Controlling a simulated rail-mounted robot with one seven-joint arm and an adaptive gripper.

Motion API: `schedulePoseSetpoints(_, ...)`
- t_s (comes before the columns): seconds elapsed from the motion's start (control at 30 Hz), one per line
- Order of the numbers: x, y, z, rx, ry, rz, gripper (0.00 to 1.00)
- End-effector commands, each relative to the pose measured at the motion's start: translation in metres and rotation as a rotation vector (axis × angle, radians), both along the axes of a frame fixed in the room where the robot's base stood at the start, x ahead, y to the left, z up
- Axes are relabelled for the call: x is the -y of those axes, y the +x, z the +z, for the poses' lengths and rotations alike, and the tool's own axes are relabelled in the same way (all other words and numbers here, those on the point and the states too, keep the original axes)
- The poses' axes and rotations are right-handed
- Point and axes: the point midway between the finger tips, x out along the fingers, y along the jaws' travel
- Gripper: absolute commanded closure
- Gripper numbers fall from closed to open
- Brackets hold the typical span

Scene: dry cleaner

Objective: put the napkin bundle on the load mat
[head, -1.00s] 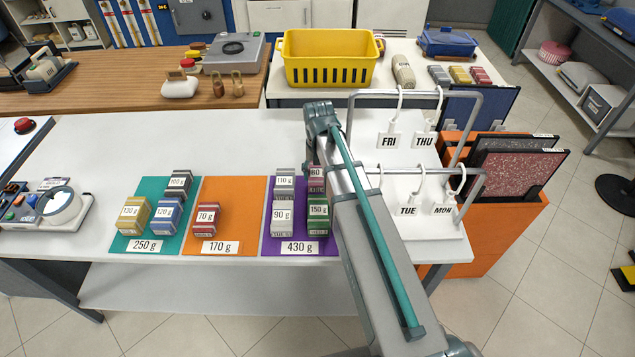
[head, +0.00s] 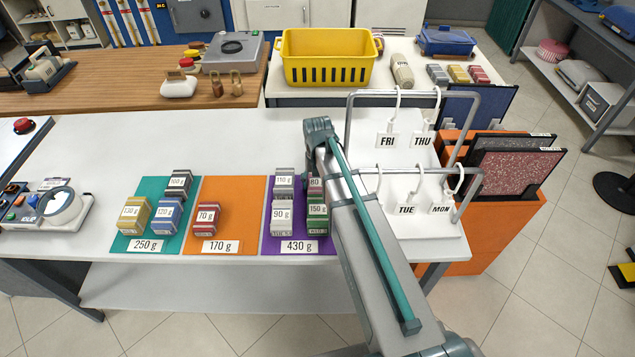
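Labelled bundles stand on three coloured load mats; none is visibly marked as napkins. The teal mat (head: 125,232), tagged 250 g, holds a yellow 130 g bundle (head: 133,215), a blue 120 g bundle (head: 167,216) and a grey 100 g bundle (head: 179,185). The orange mat (head: 232,195), tagged 170 g, holds a red 70 g bundle (head: 206,219) at its lower left. The purple mat (head: 267,232), tagged 430 g, holds grey 110 g (head: 284,183) and 90 g (head: 282,217) bundles, a dark red 80 g bundle (head: 315,187) and a green 150 g bundle (head: 317,217). My gripper is out of sight.
My arm rises just right of the purple mat and hides part of the table. A white rack with day-tagged hangers (head: 387,141) stands right of it. A yellow basket (head: 327,58) is behind. The white table (head: 225,140) is clear behind the mats.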

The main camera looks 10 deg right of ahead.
Motion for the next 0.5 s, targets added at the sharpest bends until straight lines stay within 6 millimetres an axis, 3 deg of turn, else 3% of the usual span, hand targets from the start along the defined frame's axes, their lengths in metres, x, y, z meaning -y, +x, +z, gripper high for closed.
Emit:
schedulePoseSetpoints(0.1, 0.0, 0.0001, 0.0004, 0.0, 0.0, 0.0, 0.11)
schedulePoseSetpoints(0.5, 0.0, 0.0001, 0.0048, 0.0, 0.0, 0.0, 0.11)
